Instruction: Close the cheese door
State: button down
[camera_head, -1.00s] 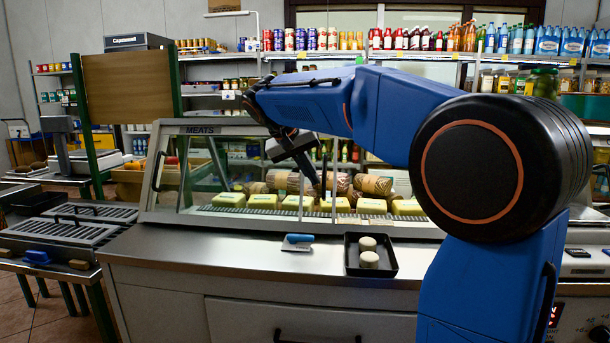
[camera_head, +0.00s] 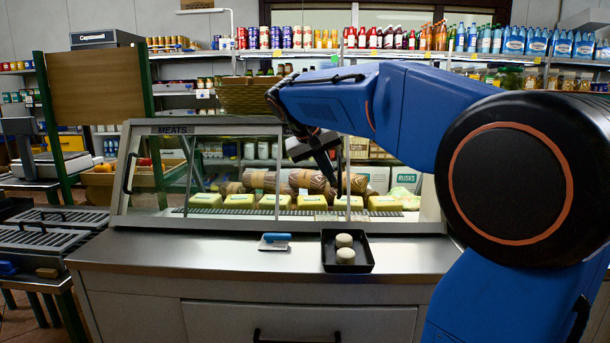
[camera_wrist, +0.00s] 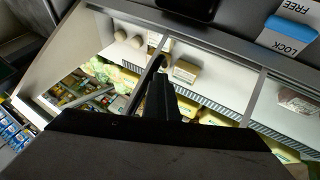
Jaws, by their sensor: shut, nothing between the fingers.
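A glass-fronted display case (camera_head: 175,221) stands on the steel counter, with a "MEATS" sign (camera_head: 172,130) at its upper left. Yellow blocks like cheese (camera_head: 240,201) line its front, with patterned sausages (camera_head: 260,180) behind. A black handle (camera_head: 130,172) shows at the case's left end. My gripper (camera_head: 335,176) is shut and empty, pointing down at the case's right half. In the wrist view my gripper (camera_wrist: 160,85) is beside a thin dark curved bar (camera_wrist: 148,72), perhaps a handle; I cannot tell if they touch. No cheese label is readable, and my arm hides the case's upper right.
A blue "LOCK" and "FREE" piece (camera_wrist: 291,33) shows in the wrist view. Bottle shelves (camera_head: 500,42) stand behind.

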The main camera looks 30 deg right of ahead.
jog(key=s+d, duration=0.6)
jog(key=d, duration=0.5)
jog(key=s+d, duration=0.7)
jog(key=d, duration=0.5)
jog(key=shift+s, duration=0.15)
